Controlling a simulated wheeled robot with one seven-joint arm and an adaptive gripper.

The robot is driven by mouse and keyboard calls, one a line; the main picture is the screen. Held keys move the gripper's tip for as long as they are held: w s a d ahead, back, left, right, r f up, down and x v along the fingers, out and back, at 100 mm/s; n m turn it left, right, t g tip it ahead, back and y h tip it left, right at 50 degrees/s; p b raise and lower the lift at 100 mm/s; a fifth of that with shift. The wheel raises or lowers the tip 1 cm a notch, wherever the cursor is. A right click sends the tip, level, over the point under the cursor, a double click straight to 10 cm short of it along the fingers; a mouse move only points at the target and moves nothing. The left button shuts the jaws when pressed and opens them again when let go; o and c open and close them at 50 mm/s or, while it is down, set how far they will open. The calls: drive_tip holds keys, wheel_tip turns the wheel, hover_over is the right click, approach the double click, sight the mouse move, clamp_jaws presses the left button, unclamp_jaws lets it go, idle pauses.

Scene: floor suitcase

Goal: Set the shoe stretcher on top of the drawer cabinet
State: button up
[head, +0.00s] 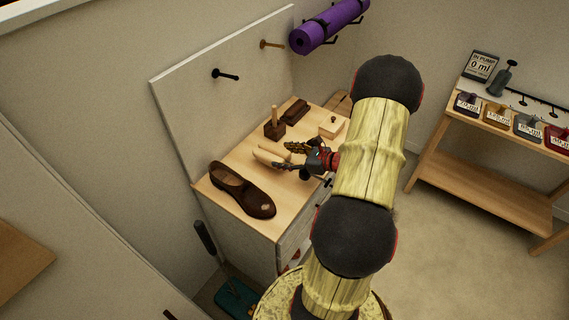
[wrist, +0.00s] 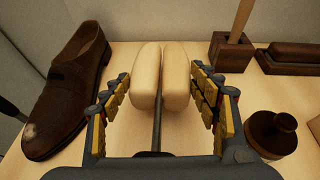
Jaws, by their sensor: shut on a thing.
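The shoe stretcher, two pale wooden halves on a dark rod, shows in the head view (head: 268,155) over the drawer cabinet's light wooden top (head: 229,167). In the wrist view the stretcher (wrist: 174,72) lies between the fingers, its rod running back toward the palm. My gripper (head: 287,157) is shut on the stretcher, with yellow-padded fingers on both sides of it in the wrist view (wrist: 160,80). The stretcher is at or just above the top; I cannot tell whether it touches. My arm hides part of the cabinet's right side.
A brown shoe (head: 242,190) lies at the cabinet's near left. A dark block with an upright handle (head: 274,126), a brush (head: 294,109) and a small pale box (head: 333,124) stand behind. A pegboard panel (head: 215,105) rises along the back. A round dark jar (wrist: 272,133) is close right.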

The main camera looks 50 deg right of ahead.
sight(285, 162)
drive_tip(key=shift+w+f+b, duration=0.15)
drive_tip(key=shift+f+b, duration=0.55)
drive_tip(key=shift+f, duration=0.9)
drive_tip(key=shift+f, duration=0.15)
drive_tip(key=o, duration=1.6)
drive_tip(key=shift+o, duration=0.3)
